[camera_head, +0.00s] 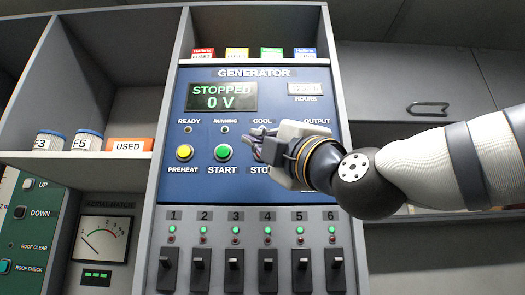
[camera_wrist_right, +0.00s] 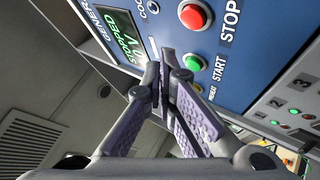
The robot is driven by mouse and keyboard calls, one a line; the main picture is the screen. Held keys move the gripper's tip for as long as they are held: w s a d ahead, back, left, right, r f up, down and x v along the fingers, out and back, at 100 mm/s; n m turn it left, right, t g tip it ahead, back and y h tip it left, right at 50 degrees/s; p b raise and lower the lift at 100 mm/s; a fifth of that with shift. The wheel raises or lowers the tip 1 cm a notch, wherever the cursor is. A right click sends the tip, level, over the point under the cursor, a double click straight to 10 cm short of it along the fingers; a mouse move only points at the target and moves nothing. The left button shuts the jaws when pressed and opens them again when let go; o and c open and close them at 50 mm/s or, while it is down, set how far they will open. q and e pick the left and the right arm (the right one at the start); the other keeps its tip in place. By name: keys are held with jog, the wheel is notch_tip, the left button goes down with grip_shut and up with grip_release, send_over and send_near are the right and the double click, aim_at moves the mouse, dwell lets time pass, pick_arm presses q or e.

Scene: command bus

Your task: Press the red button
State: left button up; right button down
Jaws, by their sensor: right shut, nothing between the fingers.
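The red button (camera_wrist_right: 195,15) sits on the blue generator panel (camera_wrist_right: 243,75) beside the STOP label in the right wrist view. In the head view my right gripper covers the red button, above the partly hidden STOP label. My right gripper (camera_head: 257,147) is shut and empty in front of the panel. In the right wrist view its fingertips (camera_wrist_right: 160,72) are together, apart from the red button in the picture. The green START button (camera_head: 223,152) is just left of the gripper, and the yellow PREHEAT button (camera_head: 184,152) is further left. The display (camera_head: 222,96) reads STOPPED, 0 V. My left gripper is not in view.
Below the panel is a row of several black switches (camera_head: 235,270) with small lights. Colored boxes (camera_head: 237,53) stand on the shelf above. At left are shelves with a USED box (camera_head: 130,145) and a gauge (camera_head: 101,239). A grey cabinet (camera_head: 415,80) stands behind my right arm.

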jog(key=shift+s, duration=1.1)
jog(key=shift+f, duration=0.1)
